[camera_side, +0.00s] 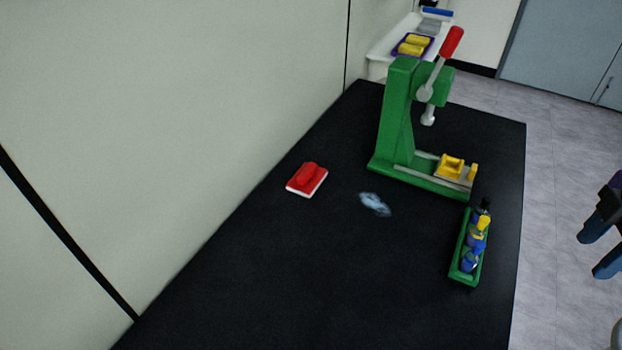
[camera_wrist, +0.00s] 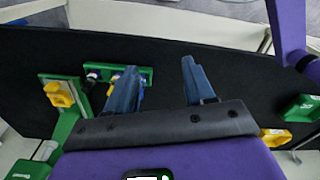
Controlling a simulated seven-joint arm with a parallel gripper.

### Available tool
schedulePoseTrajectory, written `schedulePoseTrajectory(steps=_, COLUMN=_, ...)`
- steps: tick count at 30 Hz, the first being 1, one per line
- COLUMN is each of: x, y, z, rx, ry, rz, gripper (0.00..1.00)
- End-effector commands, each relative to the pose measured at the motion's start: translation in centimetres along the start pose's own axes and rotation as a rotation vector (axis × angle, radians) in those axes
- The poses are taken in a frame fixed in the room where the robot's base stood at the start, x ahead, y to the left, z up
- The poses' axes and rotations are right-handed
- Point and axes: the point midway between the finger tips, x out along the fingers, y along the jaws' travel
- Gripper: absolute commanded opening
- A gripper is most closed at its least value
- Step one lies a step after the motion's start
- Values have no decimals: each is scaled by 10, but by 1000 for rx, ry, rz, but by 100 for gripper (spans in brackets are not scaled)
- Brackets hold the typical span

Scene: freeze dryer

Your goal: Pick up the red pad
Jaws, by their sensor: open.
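The red pad (camera_side: 307,177) has a raised red grip on top and a white underside. It lies flat on the black table near the wall, left of the green press, in the side view. It cannot be made out in the wrist view. My gripper (camera_side: 591,255) is at the far right edge of the side view, well away from the pad and beyond the table's right edge. In the wrist view its two blue fingers (camera_wrist: 158,68) are spread apart with nothing between them.
A green press (camera_side: 398,120) with a red-tipped lever stands at the back. A green rack (camera_side: 458,262) of small bottles sits near the right edge. A pale smear (camera_side: 375,204) lies right of the pad. The table's front is clear; the wall borders its left side.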

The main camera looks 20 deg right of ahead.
Motion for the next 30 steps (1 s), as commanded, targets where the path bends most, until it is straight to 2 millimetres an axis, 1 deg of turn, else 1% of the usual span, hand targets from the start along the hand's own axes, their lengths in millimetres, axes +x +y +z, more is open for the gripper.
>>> schedulePoseTrajectory(steps=11, x=0, y=0, z=0, rx=0, ry=0, rz=0, gripper=53)
schedulePoseTrajectory(steps=12, x=0, y=0, z=0, rx=0, ry=0, rz=0, gripper=60)
schedulePoseTrajectory(steps=14, x=0, y=0, z=0, rx=0, ry=0, rz=0, gripper=79)
schedulePoseTrajectory(steps=15, x=0, y=0, z=0, rx=0, ry=0, rz=0, gripper=92)
schedulePoseTrajectory(steps=16, x=0, y=0, z=0, rx=0, ry=0, rz=0, gripper=100)
schedulePoseTrajectory(steps=22, x=0, y=0, z=0, rx=0, ry=0, rz=0, gripper=100)
schedulePoseTrajectory(steps=25, x=-1, y=2, z=-6, rx=5, ry=4, rz=-1, gripper=100)
schedulePoseTrajectory(steps=28, x=-4, y=7, z=-24, rx=15, ry=15, rz=-5, gripper=100)
schedulePoseTrajectory(steps=29, x=-5, y=10, z=-32, rx=20, ry=20, rz=-7, gripper=100)
schedulePoseTrajectory(steps=30, x=-7, y=14, z=-45, rx=28, ry=29, rz=-9, gripper=100)
